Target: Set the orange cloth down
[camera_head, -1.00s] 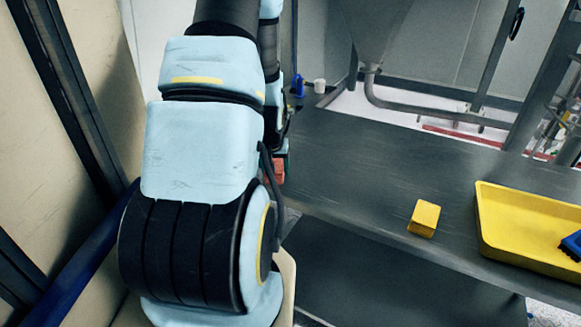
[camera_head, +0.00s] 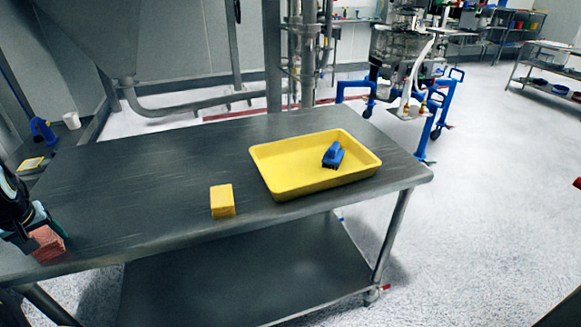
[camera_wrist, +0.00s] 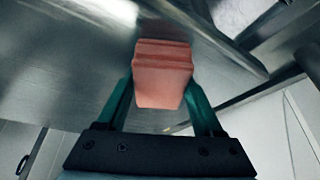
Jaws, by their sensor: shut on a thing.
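The orange cloth (camera_head: 47,243) is a folded, reddish-orange block at the far left of the head view, by the front edge of the metal table. It also shows in the wrist view (camera_wrist: 163,75), held between two teal fingers. My gripper (camera_head: 40,230) is shut on it; the wrist view shows my gripper (camera_wrist: 162,90) with one finger on each side. The cloth appears near the tabletop (camera_head: 130,190). I cannot tell whether it touches the surface.
A yellow sponge-like block (camera_head: 222,201) stands on the table right of the cloth. A yellow tray (camera_head: 285,190) with a blue brush (camera_head: 333,155) sits farther right. A white cup (camera_head: 72,121) and a blue item (camera_head: 43,131) are at the back left.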

